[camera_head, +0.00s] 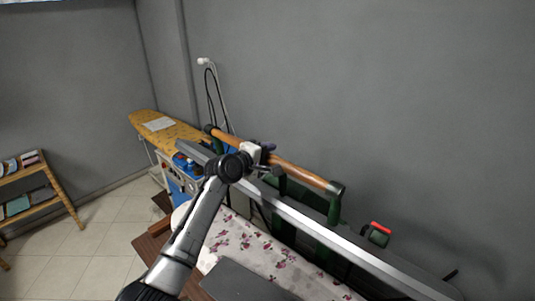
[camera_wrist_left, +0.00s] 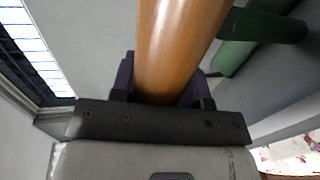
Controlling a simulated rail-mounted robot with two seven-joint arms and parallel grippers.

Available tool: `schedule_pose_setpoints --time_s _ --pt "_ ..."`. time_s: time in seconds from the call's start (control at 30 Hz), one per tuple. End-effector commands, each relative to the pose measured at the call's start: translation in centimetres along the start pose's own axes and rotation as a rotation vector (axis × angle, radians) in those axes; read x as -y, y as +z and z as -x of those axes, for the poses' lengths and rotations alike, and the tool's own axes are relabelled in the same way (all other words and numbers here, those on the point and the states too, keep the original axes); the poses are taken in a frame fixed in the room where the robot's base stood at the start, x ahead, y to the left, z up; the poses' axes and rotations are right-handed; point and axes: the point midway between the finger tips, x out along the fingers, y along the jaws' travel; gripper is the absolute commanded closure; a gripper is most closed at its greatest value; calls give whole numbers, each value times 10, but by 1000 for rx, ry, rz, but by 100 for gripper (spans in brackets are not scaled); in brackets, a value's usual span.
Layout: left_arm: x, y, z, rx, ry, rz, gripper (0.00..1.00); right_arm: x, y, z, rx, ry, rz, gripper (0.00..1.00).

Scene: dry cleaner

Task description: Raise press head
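The press head (camera_head: 300,222) shows as a long silver edge running diagonally from centre left to lower right. Its wooden handle bar (camera_head: 305,175) sits on green brackets (camera_head: 335,205) above that edge. My left gripper (camera_head: 265,149) is at the handle's left-middle part. In the left wrist view, the handle (camera_wrist_left: 175,45) runs between the dark fingers (camera_wrist_left: 162,85), which lie close against both its sides. The floral-covered press bed (camera_head: 245,245) shows below and in front of the head, with a gap to the silver edge. My right gripper is not seen.
A yellow ironing board (camera_head: 150,125) stands behind at the left, near a blue-and-white unit (camera_head: 180,180). A wooden shelf (camera_head: 40,190) is at far left. A red-topped green part (camera_head: 378,233) sits at the right. The grey wall is close behind the press.

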Motion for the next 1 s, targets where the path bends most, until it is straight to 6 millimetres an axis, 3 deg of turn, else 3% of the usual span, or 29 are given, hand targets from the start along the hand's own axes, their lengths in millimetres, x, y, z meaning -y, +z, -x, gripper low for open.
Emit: schedule_pose_setpoints --time_s 0.2,0.57,0.77,1.0 --pt "4 -1 0 0 -6 2 44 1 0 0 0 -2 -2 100" --pt "0 -1 4 1 3 2 44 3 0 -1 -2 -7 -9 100" --pt "0 -1 20 2 4 1 44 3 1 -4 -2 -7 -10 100" --pt "2 -1 55 0 3 -2 44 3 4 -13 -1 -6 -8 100"
